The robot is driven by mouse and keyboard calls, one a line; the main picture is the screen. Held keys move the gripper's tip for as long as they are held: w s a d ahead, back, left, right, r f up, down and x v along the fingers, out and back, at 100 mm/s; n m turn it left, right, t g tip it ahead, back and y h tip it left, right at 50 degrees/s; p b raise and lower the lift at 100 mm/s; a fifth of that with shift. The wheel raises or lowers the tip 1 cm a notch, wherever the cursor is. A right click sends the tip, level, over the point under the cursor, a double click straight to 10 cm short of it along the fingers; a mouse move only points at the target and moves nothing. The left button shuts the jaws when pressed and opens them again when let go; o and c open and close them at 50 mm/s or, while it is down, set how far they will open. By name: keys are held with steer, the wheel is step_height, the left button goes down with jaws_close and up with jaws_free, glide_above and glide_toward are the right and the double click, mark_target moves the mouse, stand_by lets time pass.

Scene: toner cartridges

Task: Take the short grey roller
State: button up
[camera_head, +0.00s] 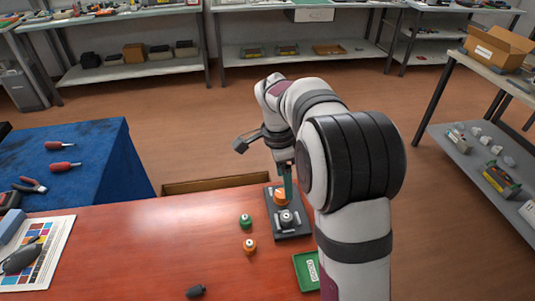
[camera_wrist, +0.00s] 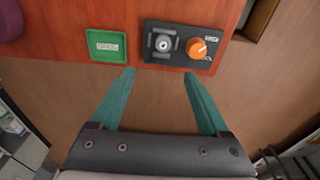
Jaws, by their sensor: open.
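A short grey roller (camera_head: 287,218) stands upright in one place of a black holder (camera_head: 293,233) near the table's right part; the wrist view also shows the grey roller (camera_wrist: 163,44) in it. An orange roller (camera_head: 281,198) stands in the holder's other place, and appears to its right in the wrist view (camera_wrist: 197,47). My gripper (camera_wrist: 159,74) is open with nothing between its teal fingers. In the wrist view its fingertips appear just below the holder, apart from both rollers. In the head view my arm partly hides the gripper beside the holder.
A green roller (camera_head: 245,221) and another orange one (camera_head: 249,246) stand left of the holder. A dark grey piece (camera_head: 196,291) lies at the table's front. A green tray (camera_wrist: 107,60) sits beside the holder. A colour chart sheet (camera_head: 55,255) lies left; the middle is clear.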

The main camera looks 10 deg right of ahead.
mark_target(287, 216)
steer(key=f, duration=0.5)
steer(key=d+f, duration=0.1)
steer(key=f, duration=1)
steer(key=shift+w+d, duration=0.25)
steer(key=shift+w, duration=0.1)
jaws_close()
